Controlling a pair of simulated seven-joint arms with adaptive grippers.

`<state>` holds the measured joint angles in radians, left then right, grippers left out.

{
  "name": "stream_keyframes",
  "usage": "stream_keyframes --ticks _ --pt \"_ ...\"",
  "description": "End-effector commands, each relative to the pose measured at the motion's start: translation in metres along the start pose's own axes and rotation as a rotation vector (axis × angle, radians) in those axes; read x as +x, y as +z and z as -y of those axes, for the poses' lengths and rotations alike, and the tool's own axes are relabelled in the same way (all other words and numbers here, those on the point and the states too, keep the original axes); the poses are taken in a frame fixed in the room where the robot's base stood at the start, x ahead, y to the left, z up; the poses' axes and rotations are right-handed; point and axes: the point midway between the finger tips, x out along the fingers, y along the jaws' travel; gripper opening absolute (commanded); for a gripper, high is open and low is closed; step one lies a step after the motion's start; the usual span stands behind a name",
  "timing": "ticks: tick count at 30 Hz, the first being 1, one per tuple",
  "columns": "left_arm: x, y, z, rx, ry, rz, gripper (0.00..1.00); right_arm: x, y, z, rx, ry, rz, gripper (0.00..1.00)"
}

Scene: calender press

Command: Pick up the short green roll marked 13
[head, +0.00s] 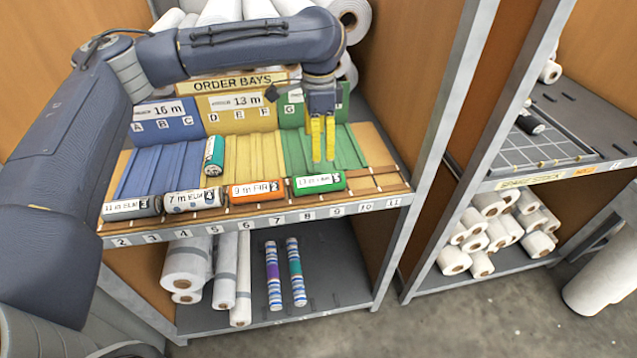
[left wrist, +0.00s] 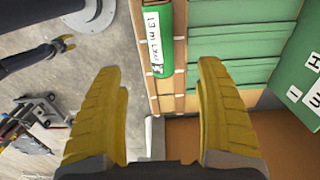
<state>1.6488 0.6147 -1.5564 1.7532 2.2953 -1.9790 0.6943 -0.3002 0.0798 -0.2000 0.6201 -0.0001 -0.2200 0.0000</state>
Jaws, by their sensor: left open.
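A short green roll (head: 319,184) with a white label reading 13 m lies on the front ledge of the shelf, at the right end of a row of rolls. It also shows at the top middle of the left wrist view (left wrist: 166,40). My left gripper (head: 324,158) is open and empty, pointing down over the green bay behind the roll in the head view. In the left wrist view its yellow fingers (left wrist: 160,72) are spread, with the roll beyond the gap between them. What looks like my right gripper (left wrist: 66,43) is small at the upper left there, its opening unclear.
A teal roll (head: 214,156) sits by the blue bay (head: 160,168). A metal upright (head: 437,150) stands right. The ledge right of the green roll is free.

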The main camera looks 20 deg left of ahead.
Motion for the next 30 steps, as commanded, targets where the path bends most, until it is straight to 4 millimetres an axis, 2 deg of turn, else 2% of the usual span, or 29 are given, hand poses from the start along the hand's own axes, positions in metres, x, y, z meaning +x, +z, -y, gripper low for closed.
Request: stream_keyframes --ticks 6,12,25,30 --pt "0.039 0.0 -0.001 0.0 0.004 0.001 0.73 0.0 0.0 0.0 0.0 0.0 0.0 0.44" --pt "0.066 0.0 -0.001 0.001 0.003 0.0 0.73 0.0 0.0 0.0 0.0 0.0 0.0 0.44" --pt "0.088 0.0 0.0 0.002 0.001 0.0 0.73 0.0 0.0 0.0 0.0 0.0 0.0 0.44" --pt "0.106 0.0 0.0 0.001 0.003 0.0 0.73 0.0 0.0 0.0 0.0 0.0 0.0 0.44"
